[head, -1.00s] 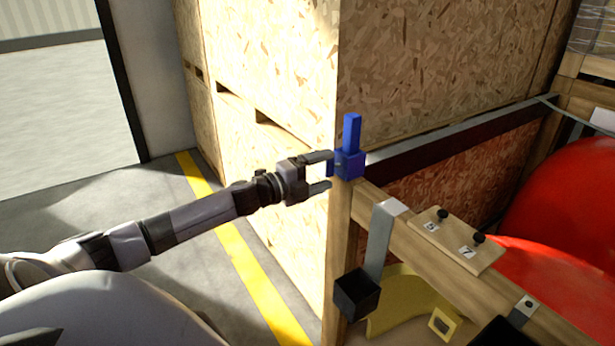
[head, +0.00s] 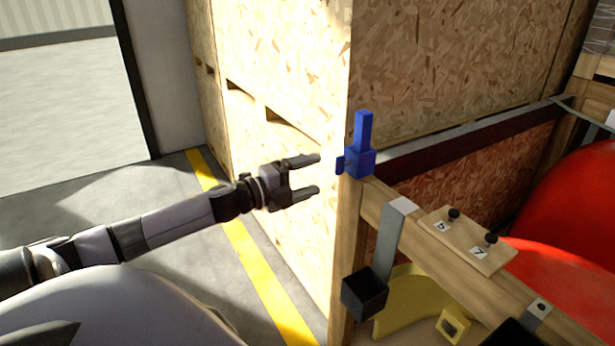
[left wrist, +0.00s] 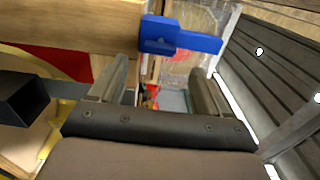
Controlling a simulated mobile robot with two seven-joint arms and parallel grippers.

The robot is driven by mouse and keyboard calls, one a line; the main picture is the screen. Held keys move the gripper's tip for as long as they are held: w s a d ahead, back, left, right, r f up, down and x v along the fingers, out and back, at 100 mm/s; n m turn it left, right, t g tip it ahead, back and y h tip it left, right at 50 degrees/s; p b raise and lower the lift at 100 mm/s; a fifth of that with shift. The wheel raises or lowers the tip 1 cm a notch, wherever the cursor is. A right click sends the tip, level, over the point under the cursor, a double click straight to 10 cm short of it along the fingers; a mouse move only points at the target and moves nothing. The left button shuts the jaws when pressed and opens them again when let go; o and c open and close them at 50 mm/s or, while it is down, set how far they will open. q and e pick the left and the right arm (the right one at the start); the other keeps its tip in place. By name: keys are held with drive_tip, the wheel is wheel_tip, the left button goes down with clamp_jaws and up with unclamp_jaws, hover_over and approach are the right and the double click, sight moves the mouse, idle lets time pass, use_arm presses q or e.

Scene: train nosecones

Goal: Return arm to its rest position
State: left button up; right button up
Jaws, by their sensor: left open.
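My left gripper (head: 318,174) is open and empty in the head view, in front of the large chipboard crate. Its two fingers point right toward a blue bracket-like piece (head: 360,160), with a clear gap between them. The blue piece sits at the corner of the wooden frame, with an upright post and a small tab on its left. In the left wrist view my open fingers (left wrist: 160,85) show, with the blue piece (left wrist: 180,38) beyond them, touching neither. My right gripper is not in view.
The chipboard crate (head: 285,65) stands close behind my left gripper. The wooden frame (head: 378,207) carries a black holder (head: 364,293) and a board with knobs (head: 466,240). Red nosecones (head: 570,215) lie at right. Open floor with a yellow line (head: 248,255) lies at left.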

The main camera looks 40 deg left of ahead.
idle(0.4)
use_arm(q)
drive_tip(key=s+d+f+n+g+y+p, duration=0.2)
drive_tip(key=s+d+f+n+g+p, duration=0.2)
drive_tip(key=s+d+f+n, duration=1.5)
drive_tip(key=s+d+f+g, duration=0.2)
drive_tip(key=s+d+f, duration=0.1)
drive_tip(key=d, duration=0.2)
drive_tip(key=shift+s+g+y+p, duration=0.3)
drive_tip(key=shift+g+y+p, duration=0.05)
drive_tip(key=shift+g+y, duration=0.05)
drive_tip(key=shift+f, duration=0.1)
